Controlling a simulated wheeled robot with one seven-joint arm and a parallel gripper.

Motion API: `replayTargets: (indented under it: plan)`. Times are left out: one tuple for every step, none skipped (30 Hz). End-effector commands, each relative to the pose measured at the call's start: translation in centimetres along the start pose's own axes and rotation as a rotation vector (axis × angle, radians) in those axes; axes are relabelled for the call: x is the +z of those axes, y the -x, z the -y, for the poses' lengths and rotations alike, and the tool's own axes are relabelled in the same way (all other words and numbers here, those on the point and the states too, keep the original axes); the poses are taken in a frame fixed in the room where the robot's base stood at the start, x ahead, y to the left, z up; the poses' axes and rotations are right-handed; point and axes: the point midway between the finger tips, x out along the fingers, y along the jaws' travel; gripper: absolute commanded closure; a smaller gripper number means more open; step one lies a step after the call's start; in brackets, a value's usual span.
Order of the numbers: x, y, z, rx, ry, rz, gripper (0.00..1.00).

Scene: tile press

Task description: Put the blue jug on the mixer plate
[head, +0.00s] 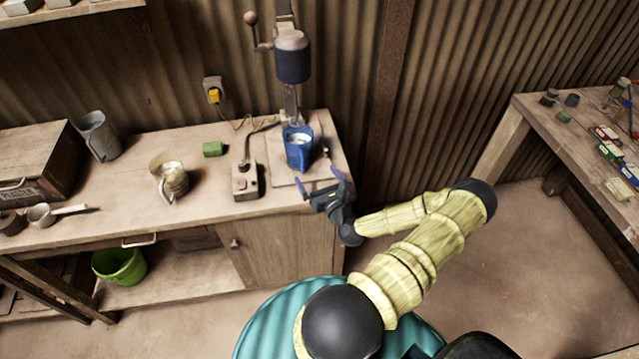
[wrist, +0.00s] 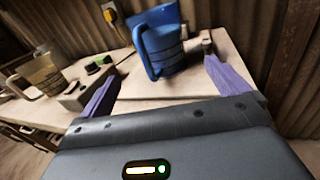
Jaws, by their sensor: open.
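The blue jug (head: 298,150) stands upright at the mixer, under its shaft, on or right over the pale mixer plate (head: 284,174). Something pale shows inside its mouth. The mixer (head: 293,62) has a dark blue motor head above the jug.
A control box with a lever (head: 245,182) stands left of the plate. A clear jug (head: 172,180), a green block (head: 213,149) and a metal jug (head: 98,136) are further left on the bench. A side table (head: 575,130) holds small items at right.

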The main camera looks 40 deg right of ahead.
Motion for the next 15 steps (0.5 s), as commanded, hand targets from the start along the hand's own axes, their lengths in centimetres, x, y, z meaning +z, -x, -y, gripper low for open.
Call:
replayTargets:
  plan:
    - [-0.10, 0.51, 0.02, 0.000, -0.001, 0.000, 0.00]
    - [-0.07, 0.71, 0.01, -0.001, -0.001, 0.000, 0.00]
    - [-0.02, 0.88, 0.02, -0.001, -0.001, 0.000, 0.00]
    - [0.01, 0.95, 0.01, -0.001, -0.001, 0.001, 0.00]
    - [0.03, 1.00, 0.00, -0.001, -0.001, 0.001, 0.00]
    - [0.06, 1.01, -0.02, -0.001, -0.001, 0.001, 0.00]
    - [0.07, 1.01, -0.02, 0.000, 0.000, 0.001, 0.00]
    - [0.08, 1.00, -0.02, 0.000, 0.000, 0.001, 0.00]
    - [0.08, 0.99, -0.02, 0.000, 0.000, 0.001, 0.00]
    - [0.08, 0.99, -0.02, 0.000, 0.000, 0.001, 0.00]
    - [0.07, 0.98, -0.02, 0.000, 0.000, 0.001, 0.00]
    - [0.07, 0.98, -0.03, 0.000, 0.000, 0.001, 0.00]
    - [0.07, 0.98, -0.03, 0.000, 0.000, 0.001, 0.00]
    - [0.07, 0.97, -0.03, 0.000, 0.000, 0.001, 0.00]
    - [0.06, 0.97, -0.03, 0.000, 0.000, 0.001, 0.00]
